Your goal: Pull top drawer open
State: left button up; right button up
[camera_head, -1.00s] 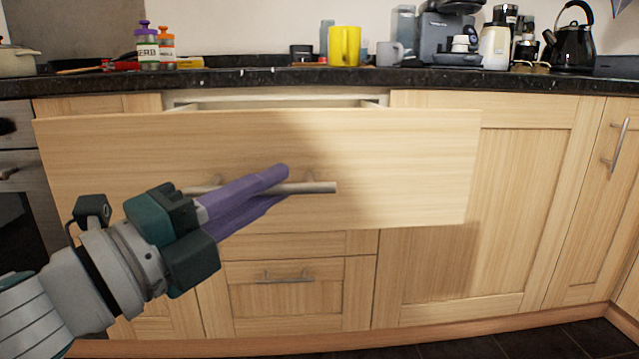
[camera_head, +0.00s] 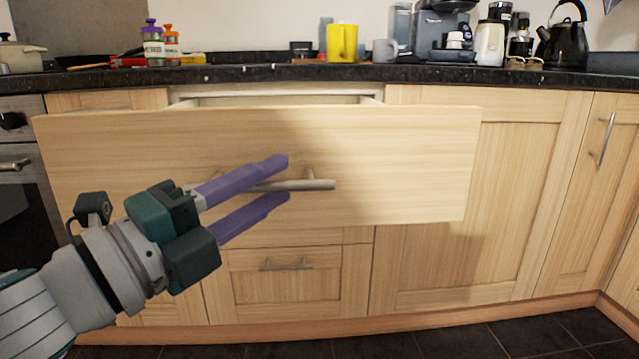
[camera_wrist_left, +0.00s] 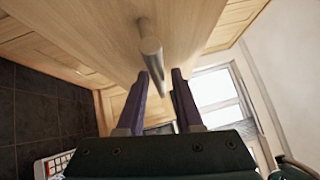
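The top drawer (camera_head: 400,160) has a pale wood front and is pulled out from the cabinet under the worktop. Its metal bar handle (camera_head: 318,185) runs across the front. My left gripper (camera_head: 282,179) has its two purple fingers spread apart, one above and one below the handle bar. In the left wrist view, the handle (camera_wrist_left: 151,50) shows in line with the gap between the open fingers (camera_wrist_left: 164,82). I cannot tell whether a finger touches the bar. My right gripper is in neither view.
A lower drawer (camera_head: 285,285) and cupboard doors are shut below and to the right. The dark worktop (camera_head: 300,75) above carries a yellow mug (camera_head: 342,43), a coffee machine and a black kettle (camera_head: 566,42). An oven (camera_head: 18,180) stands at the left. The dark floor in front is clear.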

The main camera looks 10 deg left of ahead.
pick_arm(q)
jog(key=shift+o, duration=0.6)
jog(key=shift+s, duration=0.1)
jog(key=p+v, duration=0.1)
jog(key=v, duration=0.8)
jog(key=shift+s+a, duration=0.2)
jog(key=shift+s, duration=0.2)
